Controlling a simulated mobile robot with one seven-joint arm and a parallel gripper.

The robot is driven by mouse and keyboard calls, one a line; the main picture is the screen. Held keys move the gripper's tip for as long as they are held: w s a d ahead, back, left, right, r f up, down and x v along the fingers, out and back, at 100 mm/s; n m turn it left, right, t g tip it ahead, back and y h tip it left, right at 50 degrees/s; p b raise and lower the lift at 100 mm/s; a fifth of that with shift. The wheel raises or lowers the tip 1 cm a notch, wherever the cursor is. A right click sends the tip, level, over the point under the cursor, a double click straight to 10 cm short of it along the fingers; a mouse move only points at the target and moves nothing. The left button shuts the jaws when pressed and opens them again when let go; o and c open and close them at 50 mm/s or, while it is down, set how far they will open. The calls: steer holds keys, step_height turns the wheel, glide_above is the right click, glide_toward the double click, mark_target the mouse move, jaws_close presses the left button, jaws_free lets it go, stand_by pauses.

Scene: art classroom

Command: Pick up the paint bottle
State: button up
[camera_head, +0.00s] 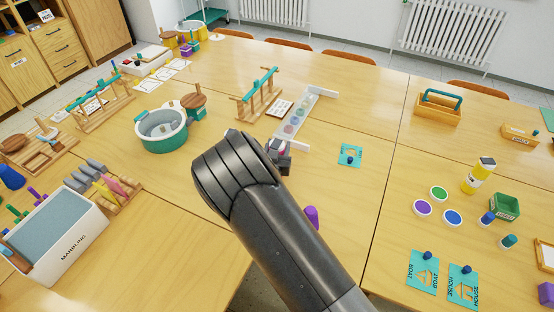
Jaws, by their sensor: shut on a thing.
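My gripper (280,157) is at the table's middle, just past the end of my dark arm, which hides much of it. It is shut on a small pink thing (277,145), of which only a bit shows. I cannot tell whether this is the paint bottle.
A teal-and-white tub (162,131) and a marbling box (54,239) stand left. Colored discs (453,217), a green box (505,206) and teal cards (423,271) are right. A purple piece (311,216) shows beside my arm.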

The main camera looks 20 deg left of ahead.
steer(key=c, duration=0.5)
steer(key=shift+o, duration=0.2)
steer(key=shift+r, duration=0.15)
steer(key=shift+r, duration=0.55)
steer(key=r, duration=0.1)
steer(key=d+r, duration=0.1)
steer(key=r, duration=0.1)
steer(key=shift+w+r, duration=0.15)
steer(key=shift+r, duration=0.15)
steer(key=w+d+r, duration=0.1)
steer(key=d+r, duration=0.5)
steer(key=d, duration=0.4)
steer(key=shift+d, duration=0.3)
